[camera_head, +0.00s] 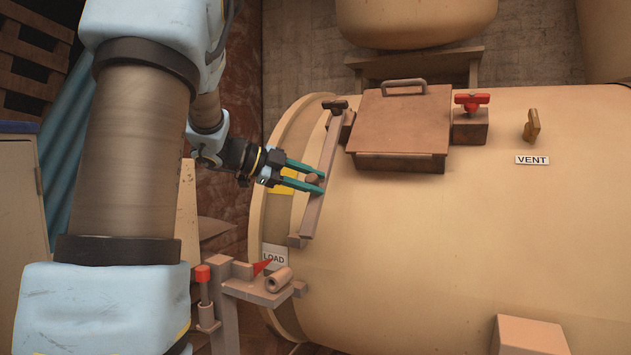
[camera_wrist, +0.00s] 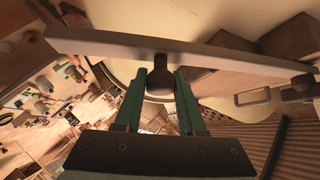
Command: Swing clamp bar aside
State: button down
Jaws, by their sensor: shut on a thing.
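The clamp bar (camera_head: 326,165) is a long, narrow grey-brown bar at the left end of the large tan drum. It slants from a dark pivot at its top down to the lower left. A round knob (camera_head: 312,179) stands out from its middle. My gripper (camera_head: 312,181) has its green fingers on both sides of this knob and is shut on it. In the wrist view the dark knob (camera_wrist: 159,82) sits between the fingertips, and the bar (camera_wrist: 190,50) runs across behind it. Part of the knob is hidden by the fingers.
A brown hatch lid (camera_head: 402,122) with a handle lies right of the bar. A red valve handle (camera_head: 472,101) and a brass vent handle (camera_head: 532,125) are farther right. A bracket with a red-topped lever (camera_head: 204,285) stands below my gripper, near the LOAD label (camera_head: 274,256).

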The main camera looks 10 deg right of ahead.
jog(key=shift+a+f, duration=0.1)
jog(key=c, duration=0.8)
grip_release()
jog(key=shift+o, duration=0.2)
jog(key=shift+w, duration=0.1)
jog(key=b+v, duration=0.4)
jog(key=v, duration=0.6)
jog(key=shift+a+r, duration=0.25)
jog(key=shift+a, duration=0.1)
